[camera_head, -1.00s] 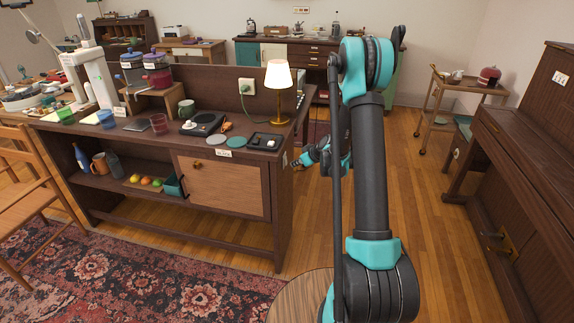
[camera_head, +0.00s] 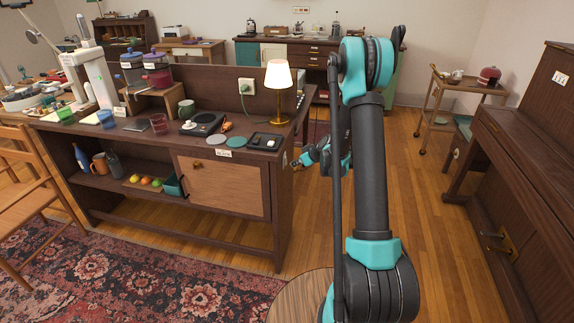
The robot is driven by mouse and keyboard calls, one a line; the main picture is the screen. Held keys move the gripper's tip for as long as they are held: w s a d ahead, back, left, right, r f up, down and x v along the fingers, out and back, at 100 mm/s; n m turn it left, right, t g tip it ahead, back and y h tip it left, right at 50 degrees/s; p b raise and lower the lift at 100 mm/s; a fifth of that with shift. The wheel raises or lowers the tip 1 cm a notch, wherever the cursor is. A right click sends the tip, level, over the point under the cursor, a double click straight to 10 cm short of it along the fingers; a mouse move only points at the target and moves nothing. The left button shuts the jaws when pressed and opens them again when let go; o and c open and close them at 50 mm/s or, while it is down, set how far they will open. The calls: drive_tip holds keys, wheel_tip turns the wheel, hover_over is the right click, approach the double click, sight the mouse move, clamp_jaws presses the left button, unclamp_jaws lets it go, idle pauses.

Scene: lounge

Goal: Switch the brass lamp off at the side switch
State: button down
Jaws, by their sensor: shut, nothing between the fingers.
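The brass lamp (camera_head: 279,91) stands upright at the right end of the dark wooden sideboard, and its cream shade glows. A small pale plate, perhaps the side switch (camera_head: 285,159), shows on the sideboard's right end near the top; its details are too small to tell. My gripper (camera_head: 297,164) is at the right of that end, a little below the top, pointing left towards it. It is shut and empty. I cannot tell whether its tips touch the sideboard. My own arm hides part of the wrist.
A black tray (camera_head: 265,141) and green coasters (camera_head: 237,142) lie near the lamp. A wall socket (camera_head: 247,86) with a plugged cord is behind. A piano (camera_head: 530,165) stands at the right, a trolley (camera_head: 461,88) behind it. Wooden floor between is free.

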drive_tip(key=shift+a, duration=0.1)
drive_tip(key=shift+w+a, duration=0.15)
drive_tip(key=shift+a, duration=0.2)
drive_tip(key=shift+w+a, duration=0.1)
drive_tip(key=shift+a, duration=0.15)
idle(0.6)
drive_tip(key=shift+d, duration=0.1)
drive_tip(key=shift+s+d, duration=0.25)
drive_tip(key=shift+d, duration=0.35)
drive_tip(key=shift+d, duration=0.1)
drive_tip(key=d, duration=0.1)
drive_tip(key=s+d, duration=0.1)
drive_tip(key=d, duration=0.2)
drive_tip(key=shift+s+d+r, duration=0.25)
drive_tip(key=shift+r, duration=0.15)
idle(0.3)
